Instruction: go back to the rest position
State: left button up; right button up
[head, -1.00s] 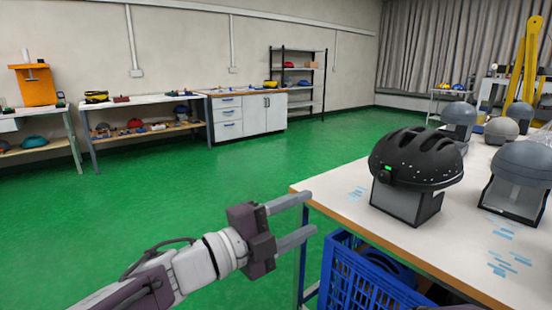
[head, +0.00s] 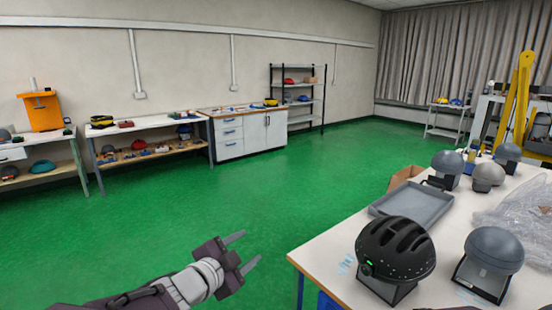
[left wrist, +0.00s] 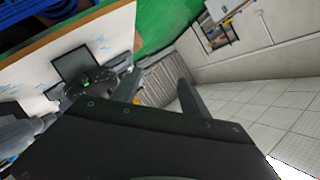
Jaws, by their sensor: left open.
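My left gripper (head: 246,257) is open and empty in the head view, over the green floor left of the white table (head: 315,254). Its two fingers are apart with nothing between them. A black helmet (head: 395,248) with a small green light sits on a grey stand near the table's left front. The helmet also shows beyond the gripper body in the left wrist view (left wrist: 89,84). My right gripper is not in view.
On the table are a grey tray (head: 412,202), several grey domed headforms such as one (head: 495,249) at the right, and clear plastic wrap (head: 515,215). Benches (head: 150,130) and a white cabinet (head: 250,130) line the back wall. The green floor (head: 180,215) between is clear.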

pick_arm(q)
jog(key=s+a+f+n+g+y+p, duration=0.5)
jog(key=s+a+n+y+p, duration=0.15)
jog(key=a+n, duration=0.3)
jog(key=s+f+n+g, duration=0.2)
jog(key=s+f+g, duration=0.1)
jog(key=s, duration=0.4)
jog(key=s+f+n+g, duration=0.3)
jog(key=s+f+g, duration=0.1)
jog(key=s, duration=0.3)
jog(key=shift+s+a+f, duration=0.2)
jog(key=shift+a+f, duration=0.25)
jog(key=shift+f, duration=0.05)
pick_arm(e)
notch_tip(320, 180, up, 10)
pick_arm(q)
jog(key=shift+h, duration=0.25)
